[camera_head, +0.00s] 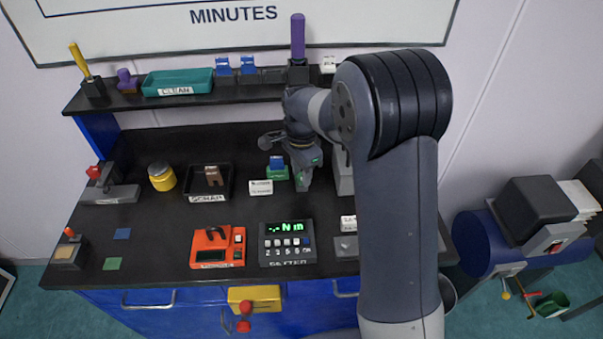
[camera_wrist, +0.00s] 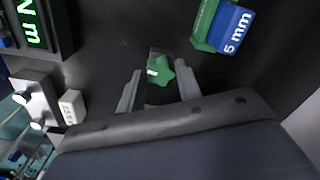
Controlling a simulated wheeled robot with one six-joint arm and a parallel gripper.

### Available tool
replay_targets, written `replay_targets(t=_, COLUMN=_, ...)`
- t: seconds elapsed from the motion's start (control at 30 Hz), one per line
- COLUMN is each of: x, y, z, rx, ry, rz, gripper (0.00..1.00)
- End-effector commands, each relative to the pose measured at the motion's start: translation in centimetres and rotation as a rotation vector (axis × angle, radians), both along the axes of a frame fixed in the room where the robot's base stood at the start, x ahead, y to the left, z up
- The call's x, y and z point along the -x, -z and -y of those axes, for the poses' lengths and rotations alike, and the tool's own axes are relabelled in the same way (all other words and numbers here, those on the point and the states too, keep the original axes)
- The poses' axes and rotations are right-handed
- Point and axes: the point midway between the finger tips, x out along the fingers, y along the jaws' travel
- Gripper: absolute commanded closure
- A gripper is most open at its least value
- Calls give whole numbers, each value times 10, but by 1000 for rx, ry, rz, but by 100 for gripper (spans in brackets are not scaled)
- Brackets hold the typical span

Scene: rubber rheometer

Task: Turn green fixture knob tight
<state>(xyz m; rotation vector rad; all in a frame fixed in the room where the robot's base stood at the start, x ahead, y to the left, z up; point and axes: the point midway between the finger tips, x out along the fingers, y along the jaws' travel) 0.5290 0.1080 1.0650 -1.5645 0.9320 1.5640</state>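The green fixture knob (camera_wrist: 160,72) is star-shaped with a small white mark, and shows in the wrist view between my two fingers. My gripper (camera_wrist: 158,82) is open, with one finger on each side of the knob. A gap shows at the left finger; whether the right finger touches the knob I cannot tell. In the head view my gripper (camera_head: 304,182) points down over the black bench, left of a grey block partly hidden by my arm. The knob cannot be clearly made out there.
A green block with a blue "5 mm" piece (camera_wrist: 227,30) stands close by. The setter box (camera_head: 287,242) with a lit display and an orange device (camera_head: 217,246) stand in front. A shelf (camera_head: 200,97) with a teal tray (camera_head: 178,81) runs behind. A scrap tray (camera_head: 229,185) lies left.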

Motion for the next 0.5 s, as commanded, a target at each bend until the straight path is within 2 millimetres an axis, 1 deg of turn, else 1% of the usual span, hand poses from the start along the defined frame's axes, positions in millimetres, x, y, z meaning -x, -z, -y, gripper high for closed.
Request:
replay_targets(t=0.03, x=0, y=0, z=0, rx=0, ry=0, rz=1, gripper=63)
replay_targets(t=0.13, x=0, y=0, z=0, rx=0, ry=-1, rz=1, gripper=55)
replay_targets(t=0.5, x=0, y=0, z=0, rx=0, ry=-17, rz=0, gripper=54)
